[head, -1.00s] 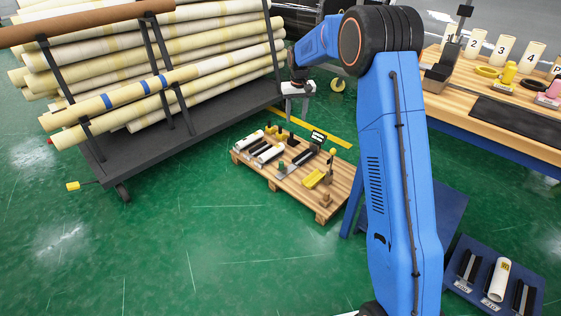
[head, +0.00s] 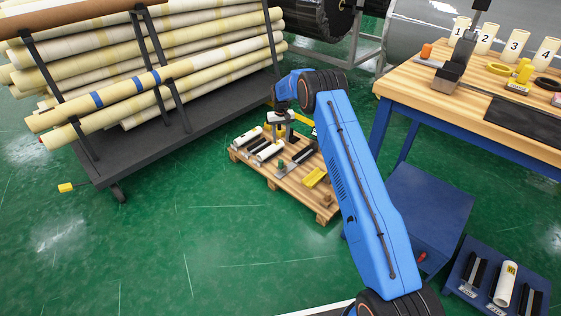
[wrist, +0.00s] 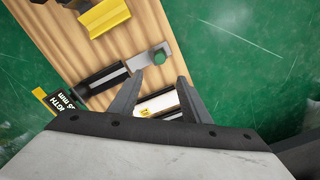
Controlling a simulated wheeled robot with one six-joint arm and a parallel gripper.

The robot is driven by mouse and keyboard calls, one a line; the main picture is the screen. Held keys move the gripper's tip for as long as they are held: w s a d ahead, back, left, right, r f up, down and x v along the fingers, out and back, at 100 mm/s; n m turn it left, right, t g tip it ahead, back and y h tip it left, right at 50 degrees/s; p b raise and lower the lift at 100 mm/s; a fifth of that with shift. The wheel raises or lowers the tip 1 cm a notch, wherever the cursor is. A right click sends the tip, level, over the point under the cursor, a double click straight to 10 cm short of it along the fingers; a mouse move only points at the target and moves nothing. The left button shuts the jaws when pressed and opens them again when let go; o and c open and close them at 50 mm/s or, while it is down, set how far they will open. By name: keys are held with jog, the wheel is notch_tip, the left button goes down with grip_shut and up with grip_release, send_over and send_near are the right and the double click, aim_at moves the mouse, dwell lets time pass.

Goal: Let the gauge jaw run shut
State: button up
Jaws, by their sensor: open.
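The gauge lies on the wooden pallet (head: 292,188). In the wrist view it shows as a dark bar (wrist: 103,80) with a silver plate (wrist: 143,62) and a round green knob (wrist: 159,57) on it. The knob also shows in the head view (head: 281,163). My gripper (wrist: 160,79) is open and empty above the pallet, its fingertips just short of the knob in the picture and apart from it. In the head view my gripper (head: 282,132) hangs over the pallet's far part. I cannot tell how far the gauge jaw stands open.
A white roll with a yellow label (wrist: 158,103) lies below and between my fingers. A yellow block (wrist: 104,15) and a black sign (wrist: 62,108) are near the gauge. A rack of long rolls (head: 150,75) stands left, a workbench (head: 440,85) right. Green floor is clear in front.

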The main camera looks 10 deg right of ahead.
aim_at(281, 161)
notch_tip(281, 161, down, 17)
jog(key=shift+f, duration=0.15)
dwell(0.5)
